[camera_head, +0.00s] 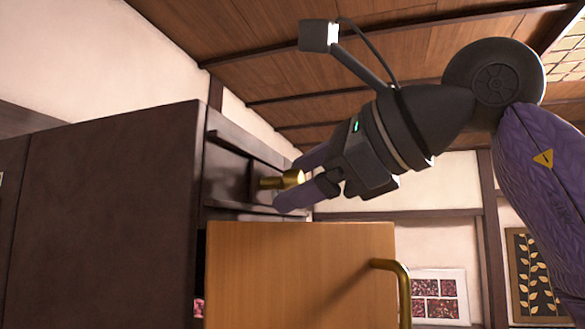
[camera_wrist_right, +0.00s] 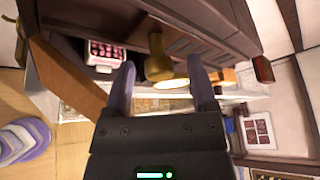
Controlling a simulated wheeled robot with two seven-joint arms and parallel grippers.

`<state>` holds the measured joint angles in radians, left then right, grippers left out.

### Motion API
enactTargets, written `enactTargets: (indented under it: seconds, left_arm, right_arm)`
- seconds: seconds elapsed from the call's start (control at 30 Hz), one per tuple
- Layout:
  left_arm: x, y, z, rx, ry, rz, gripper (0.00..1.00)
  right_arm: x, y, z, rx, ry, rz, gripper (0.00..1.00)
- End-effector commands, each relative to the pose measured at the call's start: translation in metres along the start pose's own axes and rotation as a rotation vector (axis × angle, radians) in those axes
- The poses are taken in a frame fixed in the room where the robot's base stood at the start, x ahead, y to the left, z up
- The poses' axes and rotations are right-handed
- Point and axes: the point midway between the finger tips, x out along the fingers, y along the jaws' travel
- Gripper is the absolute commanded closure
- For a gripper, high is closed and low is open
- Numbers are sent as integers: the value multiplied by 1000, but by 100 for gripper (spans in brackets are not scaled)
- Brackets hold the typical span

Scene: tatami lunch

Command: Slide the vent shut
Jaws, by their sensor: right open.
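The vent is a dark sliding panel (camera_head: 228,180) between two dark rails on the cabinet's face, with a brass knob (camera_head: 270,183) standing out from it. The brass knob also shows in the right wrist view (camera_wrist_right: 157,62), between the fingers. My right gripper (camera_head: 294,180) is open, with one purple finger on each side of the knob; I cannot tell whether either finger touches it. The right gripper's fingers also show in the wrist view (camera_wrist_right: 160,64). How far the vent stands open is unclear. My left gripper is out of view.
The dark cabinet (camera_head: 110,215) fills the left. A light wooden door (camera_head: 290,275) with a brass handle (camera_head: 403,285) stands open just below my right gripper. A pink-patterned box (camera_wrist_right: 103,50) shows inside the cabinet. Framed pictures (camera_head: 437,296) hang on the wall.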

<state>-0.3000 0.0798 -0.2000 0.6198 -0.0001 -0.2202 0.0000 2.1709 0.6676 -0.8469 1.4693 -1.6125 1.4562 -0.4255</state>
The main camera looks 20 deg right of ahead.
Motion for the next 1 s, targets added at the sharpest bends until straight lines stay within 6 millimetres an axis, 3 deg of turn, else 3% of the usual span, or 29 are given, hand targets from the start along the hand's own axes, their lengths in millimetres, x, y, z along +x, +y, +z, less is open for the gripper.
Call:
enactTargets:
  seconds: [0.13, 0.37, 0.7, 1.0]
  left_arm:
    - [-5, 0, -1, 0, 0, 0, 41]
    - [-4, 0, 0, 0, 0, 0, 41]
    - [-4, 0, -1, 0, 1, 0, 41]
    - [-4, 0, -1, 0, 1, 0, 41]
  right_arm:
    - [14, -1, 1, 1, -1, 0, 27]
    - [16, 0, 0, 1, -3, -1, 27]
    - [16, 0, 1, 2, -4, -1, 97]
    - [16, 0, 1, 2, -5, -1, 100]
